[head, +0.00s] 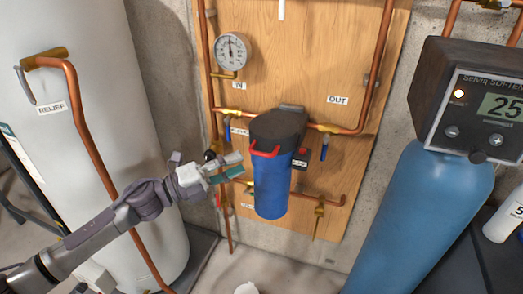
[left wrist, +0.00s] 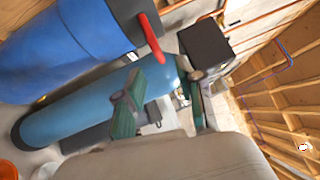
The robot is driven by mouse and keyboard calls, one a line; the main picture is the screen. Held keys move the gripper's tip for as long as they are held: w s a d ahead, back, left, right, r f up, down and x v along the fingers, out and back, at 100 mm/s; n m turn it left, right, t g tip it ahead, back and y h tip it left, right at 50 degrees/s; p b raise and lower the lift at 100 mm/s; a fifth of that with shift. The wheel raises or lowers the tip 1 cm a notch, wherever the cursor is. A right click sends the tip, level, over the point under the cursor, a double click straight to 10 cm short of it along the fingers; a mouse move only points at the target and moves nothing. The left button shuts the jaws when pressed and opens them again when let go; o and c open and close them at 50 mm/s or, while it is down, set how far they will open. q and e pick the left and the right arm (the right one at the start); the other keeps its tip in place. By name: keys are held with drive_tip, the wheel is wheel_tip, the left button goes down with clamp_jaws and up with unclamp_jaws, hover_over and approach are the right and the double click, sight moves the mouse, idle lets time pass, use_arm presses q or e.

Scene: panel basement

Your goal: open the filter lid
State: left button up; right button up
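The filter hangs on the wooden panel in the head view, with a blue housing (head: 271,188) under a dark lid (head: 277,127). A red handle (head: 265,152) runs across the front of the lid, and the lid looks closed. My left gripper (head: 238,165) is just left of the housing, a little below the red handle. Its green-padded fingers are apart with nothing between them. In the left wrist view, the red handle (left wrist: 149,38) shows above the open fingers, and the blue housing (left wrist: 60,45) is at upper left. My right gripper is not in view.
Copper pipes with valves and a pressure gauge (head: 231,52) surround the filter on the panel (head: 285,65). A white tank (head: 90,120) stands left, close to my left arm. A blue softener tank (head: 425,215) with a control box (head: 475,110) stands right.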

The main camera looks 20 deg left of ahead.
sight(261, 154)
use_arm(q)
drive_tip(key=p+x, duration=0.1)
drive_tip(key=x, duration=0.6)
drive_tip(key=shift+w+d+p, duration=0.15)
drive_tip(key=shift+w+p, duration=0.05)
drive_tip(key=shift+p, duration=0.15)
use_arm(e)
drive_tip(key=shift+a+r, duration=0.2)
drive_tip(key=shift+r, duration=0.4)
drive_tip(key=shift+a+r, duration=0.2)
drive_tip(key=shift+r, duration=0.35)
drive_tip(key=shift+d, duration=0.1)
use_arm(q)
drive_tip(key=shift+c, duration=0.5)
clamp_jaws()
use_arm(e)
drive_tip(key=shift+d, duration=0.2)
